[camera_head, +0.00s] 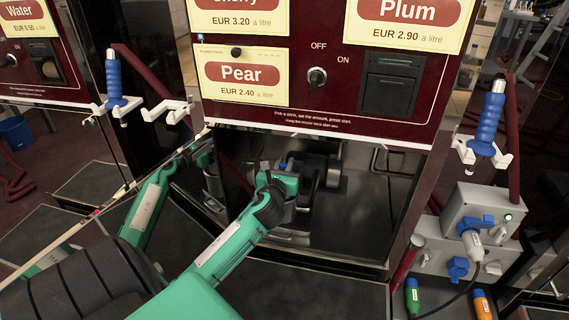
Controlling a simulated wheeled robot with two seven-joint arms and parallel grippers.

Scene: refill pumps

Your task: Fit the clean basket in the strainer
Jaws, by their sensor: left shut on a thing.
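My left arm reaches from the bottom of the head view into the dark open compartment under the red pump panel. My left gripper (284,184) is at the front of the dark pipework (318,178) inside. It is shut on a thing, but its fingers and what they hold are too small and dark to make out. I cannot tell the strainer or the clean basket apart from the dark metal parts there. My right gripper is not in view.
The pump panel (345,100) overhangs the compartment. Blue-handled nozzles hang at the left (114,82) and right (488,120). A grey socket box (470,215) stands at the right, with a green bottle (412,297) and an orange bottle (482,305) below.

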